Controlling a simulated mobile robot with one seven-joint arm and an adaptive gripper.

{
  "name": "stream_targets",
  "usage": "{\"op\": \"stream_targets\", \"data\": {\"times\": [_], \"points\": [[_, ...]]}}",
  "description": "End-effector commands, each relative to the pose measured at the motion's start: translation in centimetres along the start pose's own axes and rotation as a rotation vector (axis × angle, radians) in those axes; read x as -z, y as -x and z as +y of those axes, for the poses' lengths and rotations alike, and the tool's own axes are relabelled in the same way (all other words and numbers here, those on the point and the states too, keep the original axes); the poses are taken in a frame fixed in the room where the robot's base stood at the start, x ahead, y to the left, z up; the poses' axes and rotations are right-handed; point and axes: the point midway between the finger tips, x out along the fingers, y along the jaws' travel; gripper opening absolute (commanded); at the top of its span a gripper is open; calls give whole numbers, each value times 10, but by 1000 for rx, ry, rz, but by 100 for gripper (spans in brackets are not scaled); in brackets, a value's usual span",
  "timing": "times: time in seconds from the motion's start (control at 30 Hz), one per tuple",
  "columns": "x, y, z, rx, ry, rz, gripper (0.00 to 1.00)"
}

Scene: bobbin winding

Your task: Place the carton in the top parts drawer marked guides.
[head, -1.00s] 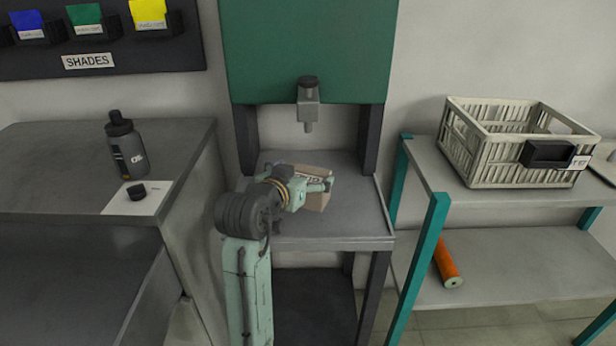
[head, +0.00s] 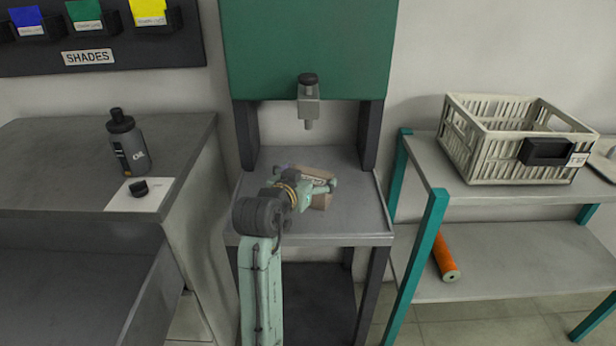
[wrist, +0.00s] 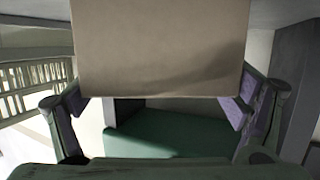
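The carton (head: 320,200) is a small brown box on or just above the grey bed of the machine in the middle of the head view. My gripper (head: 312,188) reaches over it and covers much of it. In the wrist view the carton (wrist: 160,50) fills the top middle as a plain tan face. The purple-padded fingers of my gripper (wrist: 160,102) stand at its left and right edges and appear closed on it. Whether the carton touches the bed cannot be told. No parts drawer marked guides shows in either view.
The machine's green upper body (head: 308,50) and its spindle (head: 308,105) hang above the bed. A dark post stands on each side. A grey bench with an oil bottle (head: 127,145) is left. A shelf with a pale crate (head: 480,170) and an orange roll (head: 445,255) is right.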

Motion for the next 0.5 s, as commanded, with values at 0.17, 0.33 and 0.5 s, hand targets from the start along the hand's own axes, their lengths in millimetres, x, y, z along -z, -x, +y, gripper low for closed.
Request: {"op": "stream_targets", "data": {"times": [0.17,0.33,0.5], "points": [[0,0,0,0,1,-1,100],[0,0,0,0,1,-1,100],[6,2,0,1,-1,0,100]]}}
